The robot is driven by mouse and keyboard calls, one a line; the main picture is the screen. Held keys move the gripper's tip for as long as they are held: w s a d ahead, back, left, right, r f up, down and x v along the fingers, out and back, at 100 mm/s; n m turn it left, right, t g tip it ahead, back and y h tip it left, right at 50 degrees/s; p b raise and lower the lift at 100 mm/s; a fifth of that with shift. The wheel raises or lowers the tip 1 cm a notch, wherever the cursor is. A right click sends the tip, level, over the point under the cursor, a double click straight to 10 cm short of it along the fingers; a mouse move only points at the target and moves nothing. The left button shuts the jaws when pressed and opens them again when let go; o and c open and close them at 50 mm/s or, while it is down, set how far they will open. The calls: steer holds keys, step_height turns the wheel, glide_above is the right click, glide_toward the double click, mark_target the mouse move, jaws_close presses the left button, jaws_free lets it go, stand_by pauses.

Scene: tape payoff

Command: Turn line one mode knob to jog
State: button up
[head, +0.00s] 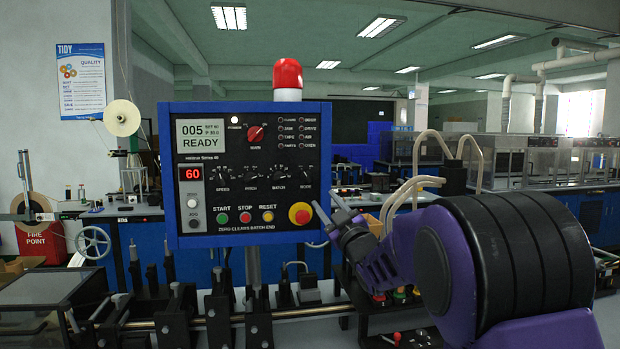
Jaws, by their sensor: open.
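The blue-framed control panel (248,220) stands upright left of centre, its screen (202,138) reading READY. A row of small black knobs crosses its middle; the rightmost knob (305,173) has a label that looks like MODE, too small to read surely. Its pointer setting is too small to tell. A larger red knob (256,133) sits above the row. My gripper (325,200) is open and empty, at the panel's lower right edge. Its fingers point up and left, below and right of the rightmost knob. Whether they touch the panel cannot be told.
A red emergency button (300,213) sits close to my fingertips. Green START (223,218), red STOP (245,217) and yellow RESET (267,216) buttons lie left of it. A red beacon (287,74) tops the panel. Black machine fixtures (180,310) stand below.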

mark_target(307, 176)
steer(key=p+x, duration=0.2)
steer(key=x, duration=1)
steer(key=shift+r, duration=0.1)
steer(key=shift+c, duration=0.3)
jaws_close()
